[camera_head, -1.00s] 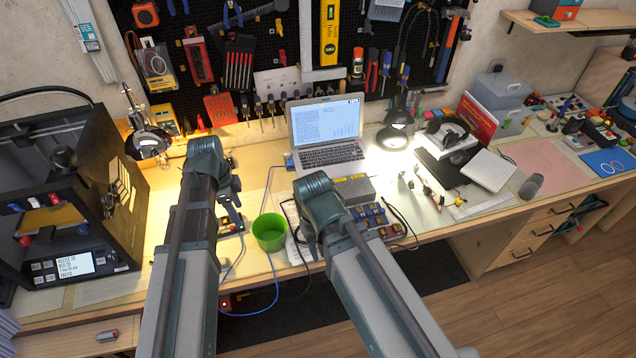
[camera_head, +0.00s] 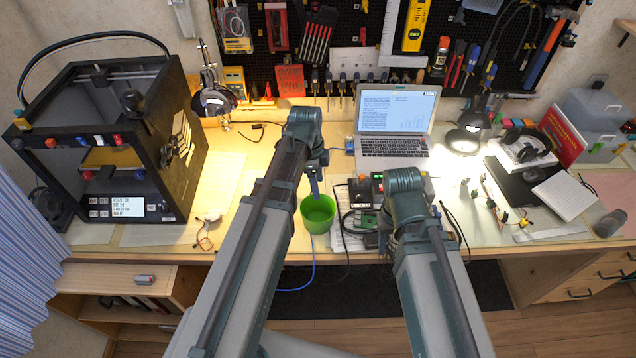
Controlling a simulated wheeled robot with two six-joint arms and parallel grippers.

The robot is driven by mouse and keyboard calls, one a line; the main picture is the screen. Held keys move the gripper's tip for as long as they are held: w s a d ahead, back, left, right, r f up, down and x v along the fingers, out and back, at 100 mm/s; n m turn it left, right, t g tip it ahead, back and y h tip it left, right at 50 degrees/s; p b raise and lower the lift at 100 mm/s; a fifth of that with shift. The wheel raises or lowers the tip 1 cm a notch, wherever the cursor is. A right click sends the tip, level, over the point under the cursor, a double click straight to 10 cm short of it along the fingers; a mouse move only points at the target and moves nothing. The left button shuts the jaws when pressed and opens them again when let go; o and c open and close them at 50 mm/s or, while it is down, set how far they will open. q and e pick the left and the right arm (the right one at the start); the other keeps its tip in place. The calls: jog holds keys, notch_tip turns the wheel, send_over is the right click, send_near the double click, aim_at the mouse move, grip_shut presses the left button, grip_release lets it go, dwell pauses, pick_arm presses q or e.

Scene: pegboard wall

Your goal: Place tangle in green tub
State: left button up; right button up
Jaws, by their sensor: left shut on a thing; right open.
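The green tub (camera_head: 318,222) stands near the table's front edge, its open top facing up. My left gripper (camera_head: 315,190) is right over the tub's back rim, pointing down. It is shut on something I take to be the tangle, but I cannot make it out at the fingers. A blue cable (camera_head: 313,255) shows below the tub, over the table's edge; I cannot tell whether it belongs to the tangle. My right arm ends right of the tub; its gripper is hidden behind the arm.
A laptop (camera_head: 394,128) stands behind the tub, with a lamp (camera_head: 465,138) to its right. A 3D printer (camera_head: 118,150) fills the left end. Red wires (camera_head: 203,240) lie on the table between printer and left arm. A green board (camera_head: 372,238) lies right of the tub.

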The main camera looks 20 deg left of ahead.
pick_arm(q)
jog(key=b, duration=1)
send_near(317, 204)
jog(key=shift+s+d+f, duration=0.45)
jog(key=shift+s+f, duration=0.15)
jog(key=shift+s, duration=0.1)
jog(key=shift+s+d+f, duration=0.4)
jog(key=shift+s+f, duration=0.2)
jog(key=shift+s, duration=0.1)
jog(key=shift+s+d+f, duration=0.45)
jog(key=shift+s+f, duration=0.15)
jog(key=shift+s, duration=0.1)
jog(key=o, duration=1.4)
jog(key=shift+o, duration=0.2)
jog(key=shift+r, duration=0.1)
notch_tip(317, 204, up, 7)
jog(key=p, duration=0.7)
jog(key=shift+r, duration=0.1)
